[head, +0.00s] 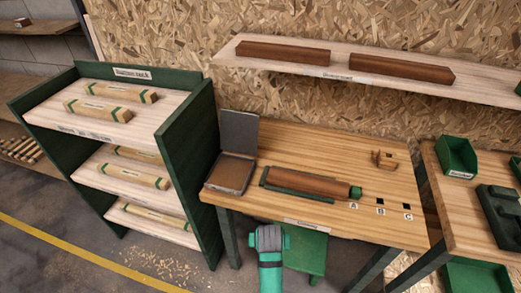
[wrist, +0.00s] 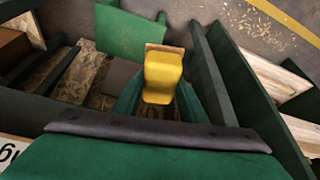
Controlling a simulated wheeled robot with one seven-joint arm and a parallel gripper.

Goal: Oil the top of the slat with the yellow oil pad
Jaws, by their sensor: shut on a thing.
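My gripper (wrist: 158,103) is shut on the yellow oil pad (wrist: 164,75), which sticks out past the fingers in the wrist view. A thin tan layer shows at the pad's far end. In the head view my arm's end is in front of the workbench's near edge, and the pad is hidden there. The brown slat (head: 305,183) lies lengthwise on a green bed on the workbench, with a green block at its right end. The slat is beyond my gripper and apart from it.
An open grey box (head: 229,174) stands left of the slat on the workbench (head: 330,145). A small wooden piece (head: 384,159) lies behind. Left is a green rack (head: 185,130) with wrapped slats. A green stool (head: 306,252) stands below. A wall shelf (head: 340,70) holds two dark beams.

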